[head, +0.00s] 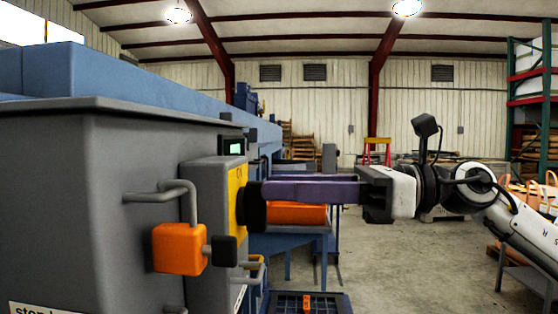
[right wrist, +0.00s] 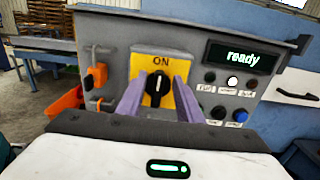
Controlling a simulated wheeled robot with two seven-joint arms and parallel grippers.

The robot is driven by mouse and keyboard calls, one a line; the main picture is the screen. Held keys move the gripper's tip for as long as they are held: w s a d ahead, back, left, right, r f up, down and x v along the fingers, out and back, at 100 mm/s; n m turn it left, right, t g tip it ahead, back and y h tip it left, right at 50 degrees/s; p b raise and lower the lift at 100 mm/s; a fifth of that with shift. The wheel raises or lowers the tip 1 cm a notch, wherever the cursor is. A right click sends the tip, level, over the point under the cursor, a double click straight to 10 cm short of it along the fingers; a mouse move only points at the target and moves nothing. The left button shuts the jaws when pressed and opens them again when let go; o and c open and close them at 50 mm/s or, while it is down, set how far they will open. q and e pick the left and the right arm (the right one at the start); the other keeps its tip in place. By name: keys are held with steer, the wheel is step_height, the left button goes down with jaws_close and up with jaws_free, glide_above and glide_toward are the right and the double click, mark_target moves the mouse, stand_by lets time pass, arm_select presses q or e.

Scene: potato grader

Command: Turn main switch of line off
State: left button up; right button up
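The main switch has a black knob (right wrist: 158,84) on a yellow plate (right wrist: 178,68) marked ON; its white mark points up toward ON. In the head view the knob (head: 252,205) shows from the side, on the grey control box. My right gripper (right wrist: 158,92) has its purple fingers on either side of the knob, with yellow plate showing between each finger and the knob. In the head view my right gripper (head: 266,192) reaches in from the right, fingertips at the knob. My left gripper is in neither view.
A display (right wrist: 241,57) reads "ready", with several buttons (right wrist: 232,82) below it. An orange block (head: 180,248) hangs by a grey hook beside the switch box. An orange bin (right wrist: 66,100) lies to the left. The floor (head: 400,270) under my right arm is open.

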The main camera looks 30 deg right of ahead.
steer(key=shift+w+a+p, duration=0.4)
steer(key=shift+a, duration=0.15)
jaws_close()
